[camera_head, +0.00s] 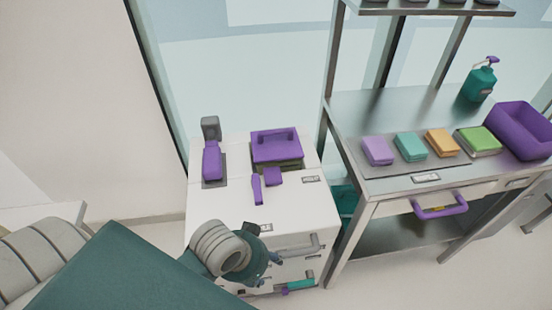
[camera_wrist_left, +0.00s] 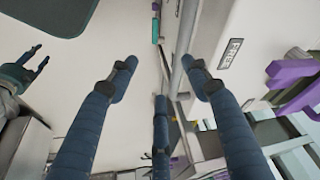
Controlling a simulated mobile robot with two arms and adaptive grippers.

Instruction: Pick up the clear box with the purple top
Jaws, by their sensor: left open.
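The clear box with the purple top (camera_head: 277,147) stands on the back part of the white cabinet (camera_head: 205,222). Its lid has a raised purple handle, and its clear side shows just below the lid. My left gripper (camera_head: 268,252) is in front of the cabinet, nearer to me than the box and apart from it. In the left wrist view its blue fingers (camera_wrist_left: 160,66) are spread with nothing between them. What looks like my right gripper (camera_wrist_left: 35,62) shows small at the left edge of that view.
A purple-and-grey item (camera_head: 212,160) stands left of the box; small purple pieces (camera_head: 257,190) lie in front. Drawer handles (camera_head: 300,248) project from the cabinet front. A metal table (camera_head: 357,112) on the right holds coloured packs, a purple bin (camera_head: 522,130) and a teal bottle (camera_head: 480,84).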

